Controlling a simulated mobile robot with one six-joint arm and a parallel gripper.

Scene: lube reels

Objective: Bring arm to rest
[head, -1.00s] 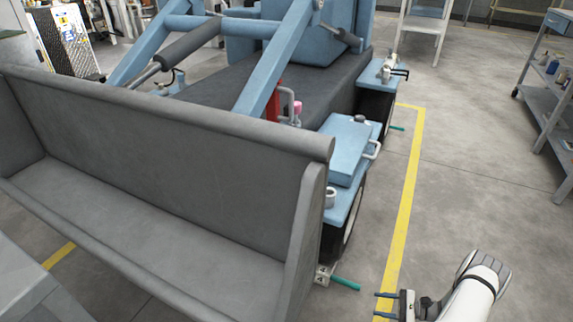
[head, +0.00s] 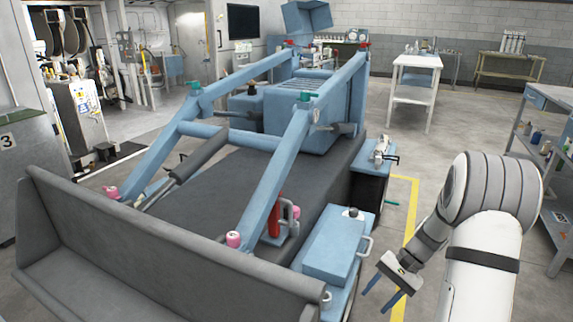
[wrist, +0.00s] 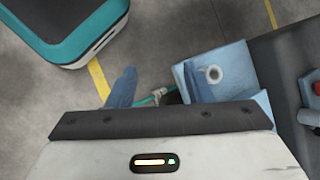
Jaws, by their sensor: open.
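My arm shows at the right of the head view, its white and grey links bent over with the wrist hanging down to the left. My gripper (head: 378,301) is open and empty, its two blue fingers spread and pointing down-left. It appears beside the blue side box (head: 335,246) of the loader, over the floor near the yellow line. I cannot tell the exact gap. In the wrist view a blue finger (wrist: 122,88) stands over the floor, left of blue loader parts (wrist: 222,72).
The loader's grey bucket (head: 150,260) and blue lift arms (head: 275,170) fill the left and middle. A white table (head: 415,62) stands at the back. A shelf cart (head: 545,150) with bottles is at the far right. Floor between is clear.

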